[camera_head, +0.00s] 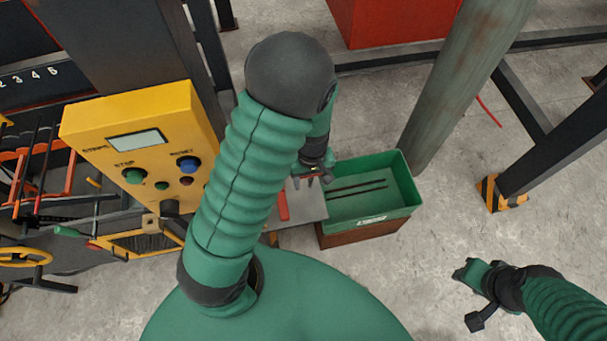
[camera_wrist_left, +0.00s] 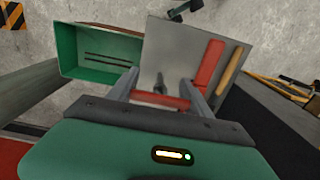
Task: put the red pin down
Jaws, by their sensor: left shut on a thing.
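My left gripper (camera_head: 313,177) is over the grey plate beside the green bin, partly hidden behind my own arm in the head view. In the left wrist view its two fingers (camera_wrist_left: 161,88) are shut on the red pin (camera_wrist_left: 165,101), which lies crosswise between them. The grey plate (camera_wrist_left: 175,48) is below the fingers; I cannot tell whether the pin touches it.
A flat red piece (camera_wrist_left: 210,64) and an orange-brown stick (camera_wrist_left: 232,70) lie on the plate. A yellow control box (camera_head: 95,125) stands left. A greenish column (camera_head: 460,85) rises behind the bin.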

